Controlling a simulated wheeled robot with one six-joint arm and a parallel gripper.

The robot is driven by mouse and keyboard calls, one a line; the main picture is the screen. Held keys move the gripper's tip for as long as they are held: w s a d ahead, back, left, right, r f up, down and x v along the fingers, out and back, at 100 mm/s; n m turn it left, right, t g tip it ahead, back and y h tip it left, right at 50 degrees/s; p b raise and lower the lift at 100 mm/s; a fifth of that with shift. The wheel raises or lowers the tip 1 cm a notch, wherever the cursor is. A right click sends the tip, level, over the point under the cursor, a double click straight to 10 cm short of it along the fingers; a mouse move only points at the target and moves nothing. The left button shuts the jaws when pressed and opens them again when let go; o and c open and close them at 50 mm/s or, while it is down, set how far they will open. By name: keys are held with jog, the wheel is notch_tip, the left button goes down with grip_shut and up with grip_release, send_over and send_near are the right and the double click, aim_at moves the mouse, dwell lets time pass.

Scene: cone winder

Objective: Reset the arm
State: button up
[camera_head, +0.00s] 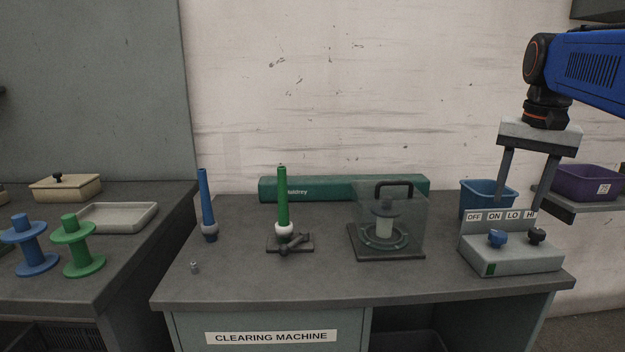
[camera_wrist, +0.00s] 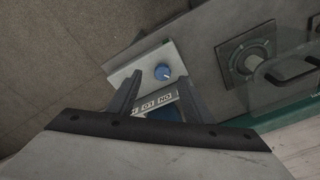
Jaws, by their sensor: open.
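My gripper (camera_head: 521,192) hangs at the right, pointing down at the grey control box (camera_head: 515,260). Its two fingers are apart with nothing held between them. The box has a label plate reading OFF, ON, LO, HI, a blue knob (camera_head: 497,238) and a dark knob (camera_head: 536,236). In the wrist view, my open fingers (camera_wrist: 158,96) frame the label plate, and the blue knob (camera_wrist: 162,72) shows just beyond them. I cannot tell whether the fingers touch the box.
A blue bin (camera_head: 484,192) stands behind the box, and a purple bin (camera_head: 585,182) sits on a shelf at right. A clear-covered fixture (camera_head: 387,240), a green cone (camera_head: 283,197) and a blue cone (camera_head: 206,198) stand leftward. The bench front between cones and fixture is clear.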

jog(key=s+a+f+n+t, duration=0.1)
jog(key=s+a+f+n, duration=0.1)
jog(key=s+a+f, duration=0.3)
jog(key=s+a+f+n+t, duration=0.1)
jog(key=s+a+f+n, duration=0.2)
jog(key=f, duration=0.8)
jog(key=s+a+f+n+t, duration=0.1)
jog(key=s+a+f+n, duration=0.1)
jog(key=s+a+f, duration=0.5)
jog(key=shift+s+a+f+n+y, duration=0.3)
jog(key=shift+s+f, duration=0.35)
jog(key=shift+f, duration=0.15)
jog(key=shift+o, duration=0.4)
jog(key=shift+r, duration=0.1)
